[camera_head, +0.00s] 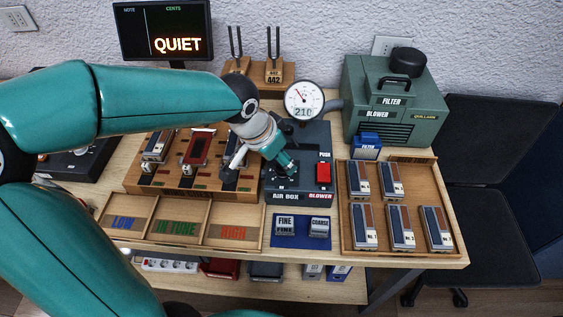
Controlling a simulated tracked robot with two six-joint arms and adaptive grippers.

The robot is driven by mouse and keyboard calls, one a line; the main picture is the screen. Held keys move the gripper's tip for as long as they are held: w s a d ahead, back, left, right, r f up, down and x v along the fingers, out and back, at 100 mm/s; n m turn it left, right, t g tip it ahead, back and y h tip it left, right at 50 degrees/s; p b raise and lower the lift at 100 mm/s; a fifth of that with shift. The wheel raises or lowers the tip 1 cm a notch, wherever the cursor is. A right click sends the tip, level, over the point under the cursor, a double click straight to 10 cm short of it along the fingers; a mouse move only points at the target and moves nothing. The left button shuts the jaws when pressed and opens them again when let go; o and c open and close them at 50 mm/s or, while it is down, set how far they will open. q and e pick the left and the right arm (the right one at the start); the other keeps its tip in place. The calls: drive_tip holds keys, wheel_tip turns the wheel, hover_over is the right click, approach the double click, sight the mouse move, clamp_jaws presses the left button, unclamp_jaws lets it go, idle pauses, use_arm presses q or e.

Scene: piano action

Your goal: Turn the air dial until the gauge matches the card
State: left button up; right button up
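The air box (298,200) is a dark box with a red blower push switch (323,173) on its right. The round white gauge (304,100) stands behind it, with a red needle and a "210" label on its face. My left gripper (287,166) points down at the left part of the air box top, where it covers the air dial. Its fingers are small and partly hidden, so I cannot tell whether they are shut on the dial. A small card reading "442" (274,76) is on the tuning fork stand. My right gripper is not in view.
A dark screen (163,30) reads "QUIET". A green blower (388,105) stands at the back right. A wooden tray (381,246) holds several action pieces. FINE (285,226) and COARSE (319,228) blocks sit in front of the box. My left arm crosses above the sorting tray (183,221).

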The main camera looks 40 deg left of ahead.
use_arm(q)
drive_tip(key=shift+x, duration=1.5)
drive_tip(key=c, duration=1.1)
drive_tip(key=shift+f+b, duration=0.1)
drive_tip(key=shift+b, duration=0.55)
clamp_jaws()
drive_tip(key=o, duration=1.1)
unclamp_jaws()
drive_tip(key=v, duration=1.2)
